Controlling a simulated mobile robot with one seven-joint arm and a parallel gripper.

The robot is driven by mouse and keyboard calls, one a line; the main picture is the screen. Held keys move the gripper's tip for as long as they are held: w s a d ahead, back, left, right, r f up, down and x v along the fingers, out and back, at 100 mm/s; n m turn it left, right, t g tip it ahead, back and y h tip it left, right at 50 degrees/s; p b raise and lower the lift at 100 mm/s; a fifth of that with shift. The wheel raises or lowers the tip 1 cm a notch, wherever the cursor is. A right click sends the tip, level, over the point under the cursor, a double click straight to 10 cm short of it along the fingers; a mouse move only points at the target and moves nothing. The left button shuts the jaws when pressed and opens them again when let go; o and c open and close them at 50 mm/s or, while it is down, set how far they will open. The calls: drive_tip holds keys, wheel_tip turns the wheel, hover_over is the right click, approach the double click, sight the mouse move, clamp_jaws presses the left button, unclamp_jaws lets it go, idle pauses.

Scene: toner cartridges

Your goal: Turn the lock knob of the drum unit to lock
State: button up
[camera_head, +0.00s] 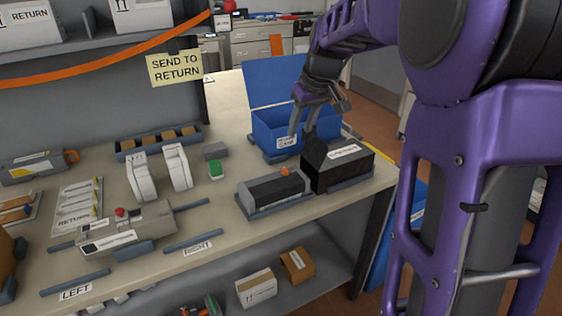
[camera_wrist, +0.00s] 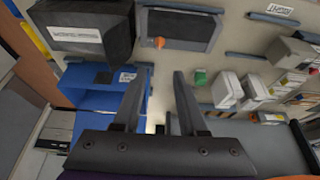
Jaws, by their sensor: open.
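A dark grey unit (camera_head: 272,190) with an orange knob (camera_head: 285,171) at its back edge lies on a tray on the right part of the bench. I take it for the drum unit. It also shows at the top of the wrist view (camera_wrist: 185,27), where its orange knob (camera_wrist: 159,42) points toward my gripper. The lock marks are too small to read. My gripper (camera_head: 301,130) is open and empty, above and behind the unit, by the blue box. In the wrist view the spread fingers (camera_wrist: 159,77) lie below the knob, apart from it.
A black labelled box (camera_head: 332,172) stands close to the unit's right. An open blue box (camera_head: 268,120) is behind it. A green-topped piece (camera_head: 215,170), two white cartridges (camera_head: 142,178) and a grey device with a red button (camera_head: 120,212) are to the left.

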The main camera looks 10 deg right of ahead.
sight(286, 169)
drive_tip(key=b+x, duration=0.2)
drive_tip(key=x, duration=1.5)
drive_tip(key=shift+w+f, duration=0.1)
drive_tip(key=shift+f, duration=0.05)
clamp_jaws()
